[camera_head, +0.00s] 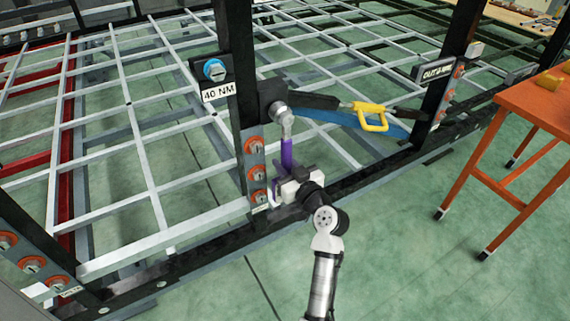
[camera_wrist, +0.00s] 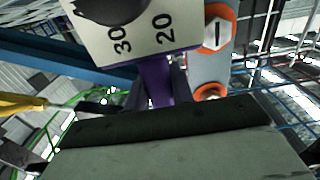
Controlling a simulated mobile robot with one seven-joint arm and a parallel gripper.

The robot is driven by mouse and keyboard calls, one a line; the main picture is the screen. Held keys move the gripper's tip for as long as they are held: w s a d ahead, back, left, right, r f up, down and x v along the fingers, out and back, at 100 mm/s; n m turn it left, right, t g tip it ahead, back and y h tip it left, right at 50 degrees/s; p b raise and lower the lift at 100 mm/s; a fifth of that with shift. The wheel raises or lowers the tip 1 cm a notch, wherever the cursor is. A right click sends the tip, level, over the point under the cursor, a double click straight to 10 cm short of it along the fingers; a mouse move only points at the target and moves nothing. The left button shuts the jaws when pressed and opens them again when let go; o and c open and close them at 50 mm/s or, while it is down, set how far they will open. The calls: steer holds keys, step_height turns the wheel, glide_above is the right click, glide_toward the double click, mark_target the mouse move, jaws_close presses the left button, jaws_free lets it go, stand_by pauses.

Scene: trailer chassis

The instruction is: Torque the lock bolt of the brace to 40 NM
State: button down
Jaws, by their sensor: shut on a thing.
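My gripper (camera_head: 284,186) is shut on the purple handle (camera_head: 287,154) of a torque wrench, which stands nearly upright at the dark frame post. The wrench's grey head (camera_head: 280,110) is at a dark block (camera_head: 268,92) on the post; whether it is seated on a bolt I cannot tell. In the wrist view the purple handle (camera_wrist: 153,86) is below a pale scale plate (camera_wrist: 140,40) marked 30 and 20. A blue-ringed bolt head (camera_head: 214,69) sits above a "40 NM" label (camera_head: 218,92), left of the post. A dark and blue brace bar (camera_head: 335,116) runs right from the block.
A yellow handle (camera_head: 371,117) lies along the brace. Orange-ringed bolts (camera_head: 255,146) line a grey plate close left of my gripper. An orange table (camera_head: 535,110) stands at right. A white bar grid fills the frame behind. Green floor in front is clear.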

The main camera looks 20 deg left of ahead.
steer(key=shift+r, duration=0.15)
steer(key=shift+s+a+r+m+p, duration=0.1)
steer(key=shift+s+a+m+p, duration=0.65)
steer(key=shift+s+m+p, duration=0.15)
steer(key=shift+s, duration=0.1)
steer(key=shift+s+a+r+m+p, duration=0.25)
steer(key=shift+s+a+m+p, duration=0.5)
steer(key=shift+s+m+p, duration=0.2)
steer(key=shift+r, duration=0.1)
steer(key=shift+s+a+r+m+p, duration=0.35)
steer(key=shift+s+a+m+p, duration=0.4)
steer(key=shift+p, duration=0.45)
steer(key=shift+s+d, duration=0.1)
